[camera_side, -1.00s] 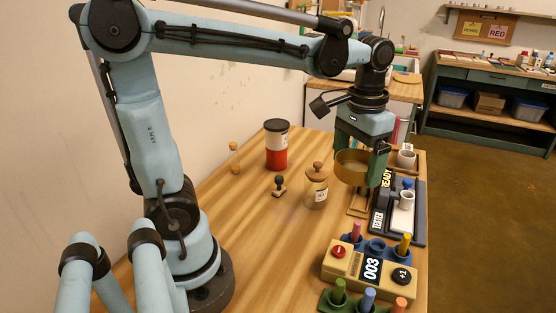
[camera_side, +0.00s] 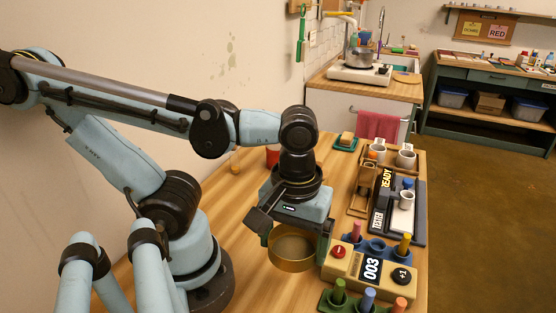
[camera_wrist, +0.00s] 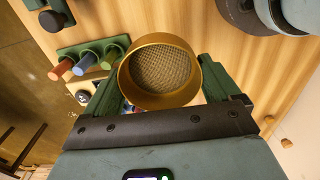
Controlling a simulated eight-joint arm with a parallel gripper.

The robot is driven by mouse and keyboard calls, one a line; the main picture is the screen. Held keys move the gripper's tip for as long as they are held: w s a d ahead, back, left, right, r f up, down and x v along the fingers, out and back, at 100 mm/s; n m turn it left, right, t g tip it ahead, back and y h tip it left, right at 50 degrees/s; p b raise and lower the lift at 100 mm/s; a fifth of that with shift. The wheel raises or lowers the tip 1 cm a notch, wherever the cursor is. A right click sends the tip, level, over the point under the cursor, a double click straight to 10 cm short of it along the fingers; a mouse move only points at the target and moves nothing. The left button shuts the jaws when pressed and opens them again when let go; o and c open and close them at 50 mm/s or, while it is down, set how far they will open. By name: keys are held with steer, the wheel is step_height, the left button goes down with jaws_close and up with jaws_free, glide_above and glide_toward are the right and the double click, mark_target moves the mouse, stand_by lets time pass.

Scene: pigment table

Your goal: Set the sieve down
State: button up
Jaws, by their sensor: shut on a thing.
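The sieve (camera_side: 292,265) is a round brass-coloured ring with a mesh bottom. My gripper (camera_side: 292,240) is shut on it, with the green fingers at its sides. In the wrist view the sieve (camera_wrist: 160,48) sits between the two fingers of my gripper (camera_wrist: 158,85), and its mesh shows empty. In the side view the sieve is over the wooden table (camera_side: 235,205), left of the counter device. I cannot tell how far its underside is from the table top.
The yellow counter box (camera_side: 338,260) reading 003 stands just right of the sieve. A green holder with several coloured pegs (camera_side: 340,292) is in front of it. The tester (camera_side: 400,222) and a cup tray (camera_side: 392,168) lie farther back. Bare table lies to the left.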

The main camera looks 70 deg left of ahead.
steer(key=w+a+f, duration=0.1)
steer(key=a+f, duration=0.1)
steer(key=a, duration=0.1)
steer(key=w+a+f, duration=0.2)
steer(key=a, duration=0.1)
steer(key=w+a+f, duration=0.1)
steer(key=a+f, duration=0.1)
steer(key=a, duration=0.1)
steer(key=shift+w+a+f, duration=0.2)
steer(key=shift+w+a, duration=0.05)
steer(key=shift+a, duration=0.15)
steer(key=shift+f, duration=2)
steer(key=shift+f, duration=0.15)
steer(key=o, duration=0.8)
